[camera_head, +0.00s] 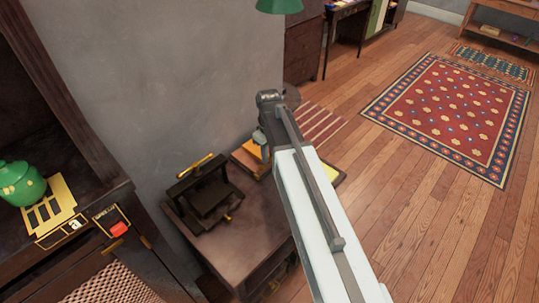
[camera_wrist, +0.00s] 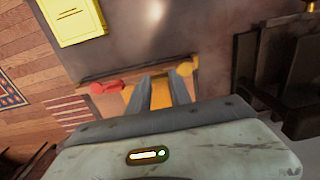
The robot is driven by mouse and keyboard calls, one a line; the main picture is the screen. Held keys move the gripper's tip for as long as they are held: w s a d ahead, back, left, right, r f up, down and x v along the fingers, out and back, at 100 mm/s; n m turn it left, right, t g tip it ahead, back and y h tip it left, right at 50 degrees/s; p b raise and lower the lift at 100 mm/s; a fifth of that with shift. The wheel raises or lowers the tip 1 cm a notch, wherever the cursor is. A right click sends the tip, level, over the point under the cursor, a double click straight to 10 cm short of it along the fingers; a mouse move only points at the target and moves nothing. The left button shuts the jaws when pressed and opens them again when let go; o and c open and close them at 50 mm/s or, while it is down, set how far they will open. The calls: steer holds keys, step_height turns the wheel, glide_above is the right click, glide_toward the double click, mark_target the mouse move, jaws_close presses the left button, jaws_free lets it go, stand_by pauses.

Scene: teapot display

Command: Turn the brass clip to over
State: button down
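What the brass clip is I cannot tell for sure. A brass bar (camera_head: 195,166) lies across the top of a black press-like stand (camera_head: 205,197) in the head view. My gripper (camera_head: 262,152) hangs at the arm's end, to the right of that stand, and is mostly hidden by the arm. In the wrist view my gripper (camera_wrist: 160,82) has its two fingers apart, with an orange surface visible between them. A red knob (camera_wrist: 106,87) is left of the fingers and a yellow knob (camera_wrist: 184,69) is at the right fingertip; contact is unclear.
The stand is on a small dark table (camera_head: 245,232) against a grey wall. A yellow box (camera_wrist: 72,20) shows at upper left. Wooden floor is open at right.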

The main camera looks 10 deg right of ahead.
steer(key=shift+d, duration=0.15)
steer(key=shift+m, duration=0.5)
steer(key=m, duration=0.3)
steer(key=shift+w+m, duration=0.1)
steer(key=shift+m, duration=0.3)
steer(key=m, duration=0.4)
steer(key=shift+m, duration=0.3)
steer(key=m, duration=0.4)
steer(key=shift+m, duration=2.2)
